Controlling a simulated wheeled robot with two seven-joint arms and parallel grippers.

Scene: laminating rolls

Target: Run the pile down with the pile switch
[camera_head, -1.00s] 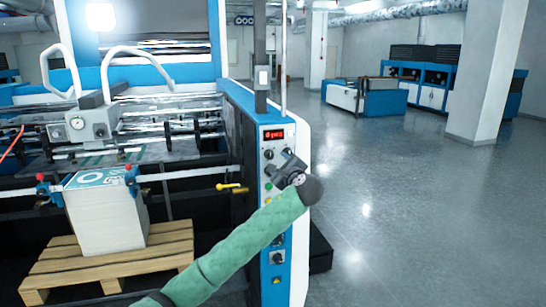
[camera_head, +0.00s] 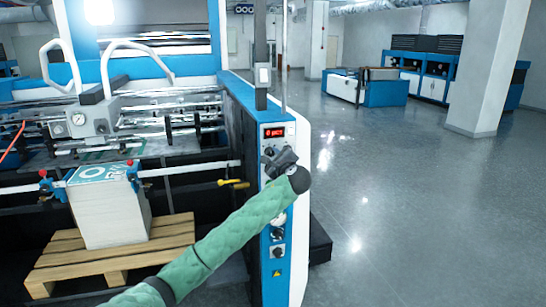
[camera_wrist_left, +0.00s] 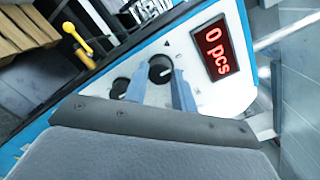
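The pile, a tall stack of sheets (camera_head: 112,217) with a teal-printed top, stands on a wooden pallet (camera_head: 75,258) under the feeder. The control panel (camera_head: 275,215) is on the machine's side post. My left gripper (camera_head: 272,160) is in front of its upper part, just below the red display, hiding the controls there. In the left wrist view, the two blue-grey fingers (camera_wrist_left: 160,85) are apart, on either side of a black round knob (camera_wrist_left: 160,68); I cannot tell whether they touch it. A second black knob (camera_wrist_left: 120,88) lies left of them. My right gripper is out of view.
The red display reads "0 pcs" in the left wrist view (camera_wrist_left: 214,50). A yellow lever (camera_head: 233,184) sticks out left of the panel. Open grey floor (camera_head: 400,200) lies to the right, with a blue-white machine (camera_head: 385,90) and a pillar (camera_head: 488,80) beyond.

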